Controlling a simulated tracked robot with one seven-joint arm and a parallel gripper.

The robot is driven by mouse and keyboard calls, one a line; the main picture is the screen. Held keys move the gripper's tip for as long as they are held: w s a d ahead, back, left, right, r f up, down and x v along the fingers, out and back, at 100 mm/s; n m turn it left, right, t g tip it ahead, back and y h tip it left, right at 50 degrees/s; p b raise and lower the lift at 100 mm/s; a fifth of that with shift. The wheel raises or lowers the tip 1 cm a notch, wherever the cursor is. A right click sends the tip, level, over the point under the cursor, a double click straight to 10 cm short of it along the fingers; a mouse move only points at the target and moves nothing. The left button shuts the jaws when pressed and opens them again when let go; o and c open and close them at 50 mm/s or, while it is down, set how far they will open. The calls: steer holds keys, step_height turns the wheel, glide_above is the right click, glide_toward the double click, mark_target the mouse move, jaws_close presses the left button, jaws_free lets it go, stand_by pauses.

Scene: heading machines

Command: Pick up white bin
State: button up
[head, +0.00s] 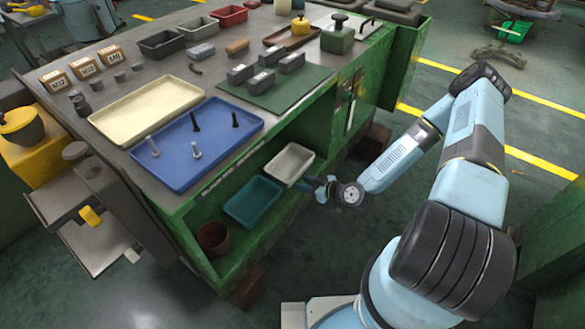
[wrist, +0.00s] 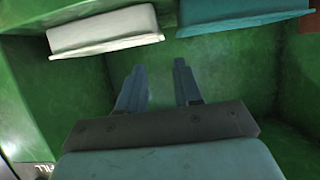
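The white bin (head: 289,163) sits on the lower shelf inside the green workbench, right of a teal bin (head: 252,201). In the wrist view the white bin (wrist: 105,38) shows at the top left, ahead of my fingertips. My gripper (wrist: 160,68) is open and empty, with a clear gap between its two blue fingers. It is apart from the bin, pointing into the shelf space. In the head view my gripper (head: 322,187) is at the shelf opening, just right of the white bin; its fingertips are hard to make out there.
The workbench (head: 228,280) has a top edge above the shelf and a green wall right of the opening. A brown pot (head: 213,238) stands at the shelf's left end. On top are a blue tray (head: 190,165) with bolts, a cream tray (head: 145,108) and several metal blocks.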

mark_target(278, 177)
steer(key=x, duration=1.3)
steer(key=shift+w+a, duration=0.2)
steer(key=shift+w, duration=0.15)
jaws_close()
